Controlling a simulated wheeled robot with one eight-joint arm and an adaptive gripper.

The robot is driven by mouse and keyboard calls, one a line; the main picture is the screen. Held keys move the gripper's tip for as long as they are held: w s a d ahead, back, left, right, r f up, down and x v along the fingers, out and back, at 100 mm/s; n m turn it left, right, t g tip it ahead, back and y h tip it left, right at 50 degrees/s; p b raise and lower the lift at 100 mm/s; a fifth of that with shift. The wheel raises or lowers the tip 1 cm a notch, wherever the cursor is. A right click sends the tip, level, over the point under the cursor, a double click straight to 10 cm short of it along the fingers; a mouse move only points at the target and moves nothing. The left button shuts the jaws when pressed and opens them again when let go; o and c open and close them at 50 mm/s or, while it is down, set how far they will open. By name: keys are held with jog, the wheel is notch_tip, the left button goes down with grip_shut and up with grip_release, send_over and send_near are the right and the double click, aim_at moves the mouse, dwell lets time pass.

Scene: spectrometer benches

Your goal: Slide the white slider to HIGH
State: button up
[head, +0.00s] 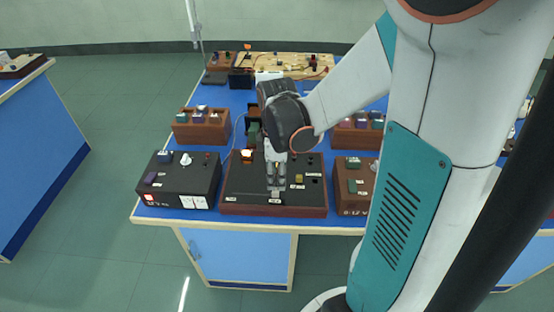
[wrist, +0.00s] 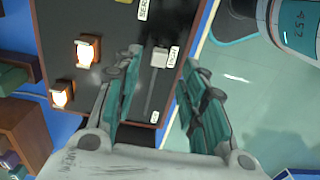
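The white slider (wrist: 159,57) is a small pale block at one end of a dark slot (wrist: 153,92) on a black panel. In the wrist view it sits between the tips of my gripper (wrist: 160,62). The fingers are apart, with visible gaps to the slider, so the gripper is open. A small white label (wrist: 173,56) lies beside the slider; another label (wrist: 155,116) lies at the slot's other end. I cannot read either surely. In the head view my gripper (head: 277,184) points down over the panel (head: 245,183) near its front edge.
Two lit lamps (wrist: 87,52) stand on the panel. A black box (head: 175,178) with a white knob stands to the left, and a brown box (head: 352,170) to the right. More boxes stand behind on the blue bench (head: 215,92). The bench's front edge is close.

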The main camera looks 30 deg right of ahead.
notch_tip(320, 180, up, 6)
dwell(0.4)
dwell(0.3)
